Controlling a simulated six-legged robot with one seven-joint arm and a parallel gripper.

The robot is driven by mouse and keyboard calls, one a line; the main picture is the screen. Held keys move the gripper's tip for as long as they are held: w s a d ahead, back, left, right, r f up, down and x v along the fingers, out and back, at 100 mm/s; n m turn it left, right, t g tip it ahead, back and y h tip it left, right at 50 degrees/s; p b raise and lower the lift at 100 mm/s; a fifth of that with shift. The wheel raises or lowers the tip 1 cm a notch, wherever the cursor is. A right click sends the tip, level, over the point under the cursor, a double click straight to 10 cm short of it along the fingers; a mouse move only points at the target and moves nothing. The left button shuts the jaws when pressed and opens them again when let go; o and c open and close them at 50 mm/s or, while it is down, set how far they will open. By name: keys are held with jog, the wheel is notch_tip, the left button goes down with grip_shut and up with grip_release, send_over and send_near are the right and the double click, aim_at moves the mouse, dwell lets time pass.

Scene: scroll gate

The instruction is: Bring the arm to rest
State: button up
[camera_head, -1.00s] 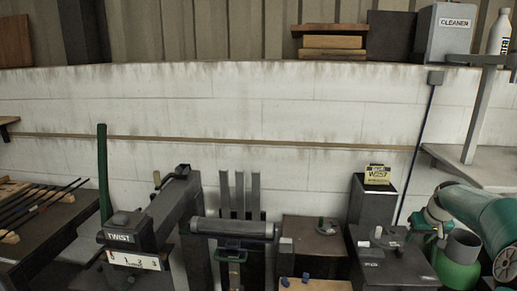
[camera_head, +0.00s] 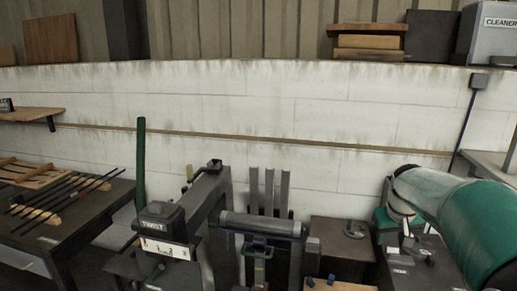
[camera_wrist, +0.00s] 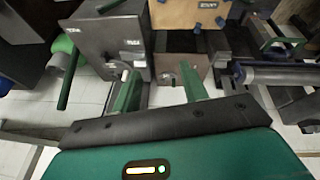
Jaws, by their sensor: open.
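My gripper (camera_wrist: 160,84) shows in the wrist view with its two green fingers apart and nothing between them. Its fingertips lie over grey cabinets and the pale floor; I cannot tell how far above them. My green and white arm (camera_head: 455,220) reaches in from the right edge of the head view. It covers part of the bench area there, and the fingers cannot be made out in that view.
A machine labelled TWIST (camera_head: 165,228) with a roller (camera_head: 262,224) stands at lower centre. A dark table (camera_head: 70,225) with several rods is at left. A grey cabinet (camera_wrist: 110,45) is close to the fingers in the wrist view. A white wall (camera_head: 270,110) runs behind.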

jog(key=s+a+r, duration=0.3)
jog(key=s+a, duration=0.6)
jog(key=a, duration=0.5)
jog(key=s+a+f+t+y, duration=0.1)
jog(key=s+a, duration=0.3)
jog(key=s, duration=0.3)
jog(key=s+a+f+n+y, duration=0.1)
jog(key=s+a+f, duration=0.1)
jog(key=s+a, duration=0.3)
jog(key=shift+s+a+t, duration=0.15)
jog(key=shift+s+t, duration=0.25)
jog(key=shift+s, duration=0.5)
